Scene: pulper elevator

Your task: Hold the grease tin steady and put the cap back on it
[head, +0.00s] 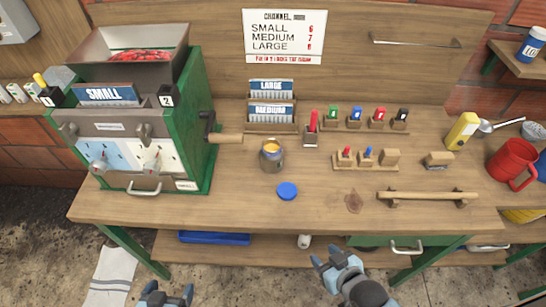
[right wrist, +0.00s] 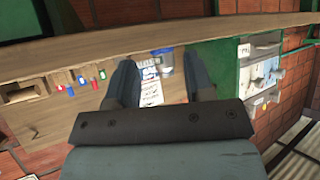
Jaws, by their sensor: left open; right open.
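The grease tin (head: 271,156) stands upright and open on the wooden bench, with yellow-orange grease showing at its mouth. The round blue cap (head: 287,191) lies on the bench just in front of the tin, apart from it. My left gripper (head: 168,296) is at the bottom edge of the head view, open and empty, well short of the bench. My right gripper (head: 334,260) is open and empty in front of the bench edge, below and right of the cap. Its two fingers (right wrist: 160,85) also show apart in the right wrist view, with nothing between them.
A green pulper machine (head: 205,120) stands at the left, its wooden-handled crank (head: 225,138) reaching toward the tin. Behind the tin are card holders (head: 270,115). Small coloured pegs on wooden blocks (head: 365,160) and a wooden rail (head: 427,196) are to the right. Bench around the cap is clear.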

